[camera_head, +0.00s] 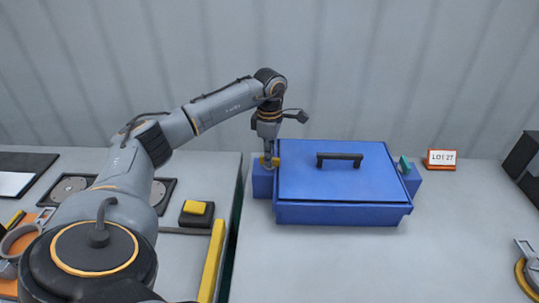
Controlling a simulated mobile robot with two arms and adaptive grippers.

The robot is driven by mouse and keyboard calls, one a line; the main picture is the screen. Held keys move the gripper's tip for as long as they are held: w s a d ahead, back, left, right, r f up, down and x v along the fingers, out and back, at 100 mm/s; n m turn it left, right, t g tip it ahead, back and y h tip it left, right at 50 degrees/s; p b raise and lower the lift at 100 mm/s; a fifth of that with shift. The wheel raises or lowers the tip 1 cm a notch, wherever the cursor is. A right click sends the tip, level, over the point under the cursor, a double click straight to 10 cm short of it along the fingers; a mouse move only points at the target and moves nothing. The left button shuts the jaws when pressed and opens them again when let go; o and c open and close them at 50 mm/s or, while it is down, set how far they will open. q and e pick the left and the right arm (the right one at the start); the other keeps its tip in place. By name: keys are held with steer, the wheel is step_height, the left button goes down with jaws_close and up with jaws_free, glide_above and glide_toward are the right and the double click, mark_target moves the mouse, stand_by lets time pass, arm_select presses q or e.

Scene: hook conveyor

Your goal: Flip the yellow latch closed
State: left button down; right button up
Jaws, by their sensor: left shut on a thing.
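A blue box with a closed lid (310,178) and a black handle (340,157) stands on the grey table. The yellow latch (275,161) is at the box's left side, partly hidden by my left gripper. My left gripper (268,160) points down from above at the latch and is shut on it. The latch's exact angle is too small to tell. A teal latch (405,165) is on the box's right side. My right gripper is not in view.
A sign reading LOT 27 (441,158) stands right of the box. A yellow bar (212,262) and a black block with a yellow top (196,212) lie on the left table. A gap separates the tables. The table in front of the box is clear.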

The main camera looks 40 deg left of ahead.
arm_select(q)
steer(key=shift+n, duration=1)
steer(key=c, duration=1.4)
jaws_free()
steer(key=shift+o, duration=0.2)
step_height(320, 180, up, 12)
